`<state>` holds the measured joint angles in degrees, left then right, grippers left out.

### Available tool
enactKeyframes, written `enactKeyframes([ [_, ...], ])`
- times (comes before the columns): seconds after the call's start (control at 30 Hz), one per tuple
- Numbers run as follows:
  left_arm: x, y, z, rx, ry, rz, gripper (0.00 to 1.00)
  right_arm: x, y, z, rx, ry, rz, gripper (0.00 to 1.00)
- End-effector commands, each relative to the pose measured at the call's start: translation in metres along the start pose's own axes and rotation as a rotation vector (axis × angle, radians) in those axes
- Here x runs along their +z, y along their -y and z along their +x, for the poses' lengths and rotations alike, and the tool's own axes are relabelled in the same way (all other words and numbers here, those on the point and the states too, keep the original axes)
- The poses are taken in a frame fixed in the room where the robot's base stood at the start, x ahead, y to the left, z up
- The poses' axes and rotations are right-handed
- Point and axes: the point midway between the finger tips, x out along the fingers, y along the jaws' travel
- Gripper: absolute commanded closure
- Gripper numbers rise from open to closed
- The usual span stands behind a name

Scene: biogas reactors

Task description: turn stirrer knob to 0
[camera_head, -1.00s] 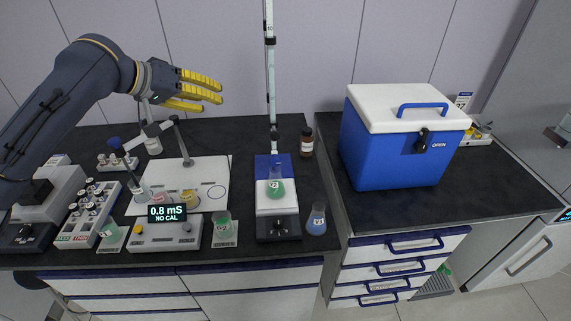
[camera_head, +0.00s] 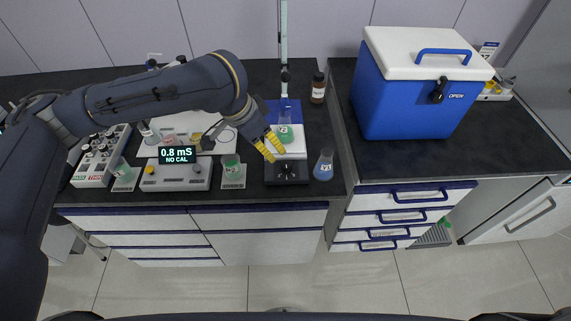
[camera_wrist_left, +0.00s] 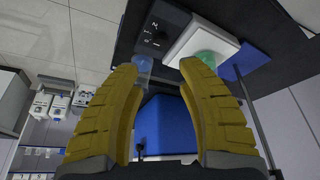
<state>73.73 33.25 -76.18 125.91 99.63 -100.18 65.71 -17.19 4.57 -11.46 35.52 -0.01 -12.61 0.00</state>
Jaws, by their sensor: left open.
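The stirrer (camera_head: 293,150) has a white top plate, a blue back and a black front panel (camera_head: 288,178) with a small dark knob (camera_head: 286,170). A flask with green liquid (camera_head: 285,132) stands on its plate. My left gripper (camera_head: 270,149), with yellow fingers, is open and empty, above the stirrer's left side and apart from the knob. In the left wrist view the gripper (camera_wrist_left: 160,72) points toward the stirrer, whose black panel (camera_wrist_left: 153,35) and knob (camera_wrist_left: 157,36) show beyond the fingertips. The knob's setting is too small to read. My right gripper is not in view.
A flask with blue liquid (camera_head: 323,166) stands right of the stirrer panel. A green beaker (camera_head: 231,165) and a meter reading 0.8 mS (camera_head: 177,172) stand to the left. A brown bottle (camera_head: 318,88) is behind. A blue cooler (camera_head: 405,100) is on the right bench.

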Motion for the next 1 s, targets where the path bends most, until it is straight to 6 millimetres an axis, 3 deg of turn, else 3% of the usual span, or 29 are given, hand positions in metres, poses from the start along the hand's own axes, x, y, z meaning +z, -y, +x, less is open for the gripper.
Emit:
enactKeyframes([
  [0.6, 0.0, -0.001, 0.103, 0.002, 0.001, -0.004, 0.62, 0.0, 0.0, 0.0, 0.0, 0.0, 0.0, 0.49],
  [1.0, 0.0, 0.001, 0.132, 0.0, -0.001, -0.002, 0.62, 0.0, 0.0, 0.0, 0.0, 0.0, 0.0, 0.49],
])
